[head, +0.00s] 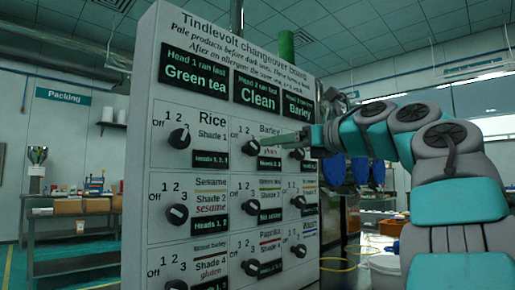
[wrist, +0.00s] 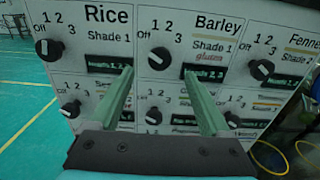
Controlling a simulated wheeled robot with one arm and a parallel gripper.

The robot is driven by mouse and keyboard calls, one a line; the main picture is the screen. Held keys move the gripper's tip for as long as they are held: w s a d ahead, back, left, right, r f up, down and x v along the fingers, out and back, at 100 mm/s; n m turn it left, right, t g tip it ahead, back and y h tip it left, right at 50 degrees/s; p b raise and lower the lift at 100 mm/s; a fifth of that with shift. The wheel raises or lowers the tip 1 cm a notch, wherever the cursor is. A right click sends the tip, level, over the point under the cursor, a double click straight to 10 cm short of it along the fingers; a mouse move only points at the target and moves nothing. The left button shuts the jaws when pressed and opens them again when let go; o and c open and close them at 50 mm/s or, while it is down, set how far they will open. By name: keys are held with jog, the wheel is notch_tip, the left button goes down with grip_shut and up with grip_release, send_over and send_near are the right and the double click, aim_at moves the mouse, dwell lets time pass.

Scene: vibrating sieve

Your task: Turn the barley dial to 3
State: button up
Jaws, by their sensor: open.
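The barley dial (head: 253,148) is a dark round knob with a pale pointer mark, in the middle of the top row of a grey board. Off, 1, 2 and 3 are printed around it; I cannot tell surely which one the mark points to. In the wrist view the barley dial (wrist: 159,57) shows whole, between and beyond my two green fingertips. My gripper (wrist: 160,76) is open and empty, its fingers apart to either side of the dial's line. In the head view my gripper (head: 277,141) is in front of the board, reaching in from the right near the barley dial.
The rice dial (wrist: 48,49) is left of barley and the fennel dial (wrist: 261,69) is right of it. More dials sit in rows below. Three dark signs (head: 258,90) run along the board's top. A yellow hose (head: 340,265) lies on the floor at right.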

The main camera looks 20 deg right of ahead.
aim_at(255, 146)
jog(key=p+x, duration=0.1)
jog(key=x, duration=0.6)
grip_shut()
dwell(0.6)
